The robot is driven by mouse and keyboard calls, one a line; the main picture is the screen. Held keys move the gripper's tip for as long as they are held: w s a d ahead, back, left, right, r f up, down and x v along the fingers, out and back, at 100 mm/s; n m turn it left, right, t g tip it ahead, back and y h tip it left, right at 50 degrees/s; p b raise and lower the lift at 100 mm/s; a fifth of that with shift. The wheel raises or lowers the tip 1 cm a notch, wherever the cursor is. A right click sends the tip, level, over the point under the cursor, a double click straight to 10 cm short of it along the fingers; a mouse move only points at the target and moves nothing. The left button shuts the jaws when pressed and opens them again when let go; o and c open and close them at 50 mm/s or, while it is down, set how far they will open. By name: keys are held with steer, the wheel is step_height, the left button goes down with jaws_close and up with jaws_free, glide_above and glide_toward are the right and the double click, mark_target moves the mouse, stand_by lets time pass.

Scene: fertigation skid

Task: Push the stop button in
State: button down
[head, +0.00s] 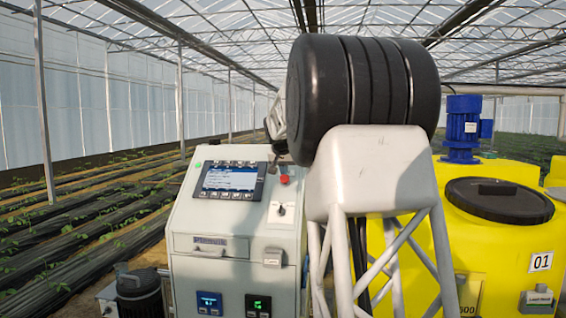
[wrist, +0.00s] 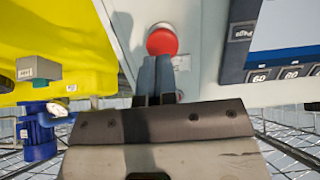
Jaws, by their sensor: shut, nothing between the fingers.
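The stop button is a round red cap (head: 284,179) on the sloping face of the pale control cabinet, right of its display. In the wrist view the red button (wrist: 162,40) is just beyond my fingertips, which reach its lower edge in the picture. My gripper (wrist: 156,58) is shut and empty, its two dark fingers side by side. In the head view my gripper (head: 272,166) shows as a small dark shape just above and left of the button, partly hidden by my arm. I cannot tell whether the fingers touch the button.
The display panel (head: 229,180) with keys is beside the button. A rotary switch (head: 281,210) is below it. A yellow tank (head: 490,237) with a black lid stands right of the cabinet, with a blue motor (head: 462,125) behind. Plant rows lie to the left.

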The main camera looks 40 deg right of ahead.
mark_target(285, 178)
steer(key=shift+x, duration=1)
steer(key=shift+w+d+r, duration=0.1)
steer(key=shift+x, duration=0.75)
steer(key=shift+w+d+f, duration=0.2)
steer(key=shift+f, duration=0.25)
steer(key=v, duration=1.5)
steer(key=shift+a, duration=0.15)
steer(key=shift+s, duration=0.1)
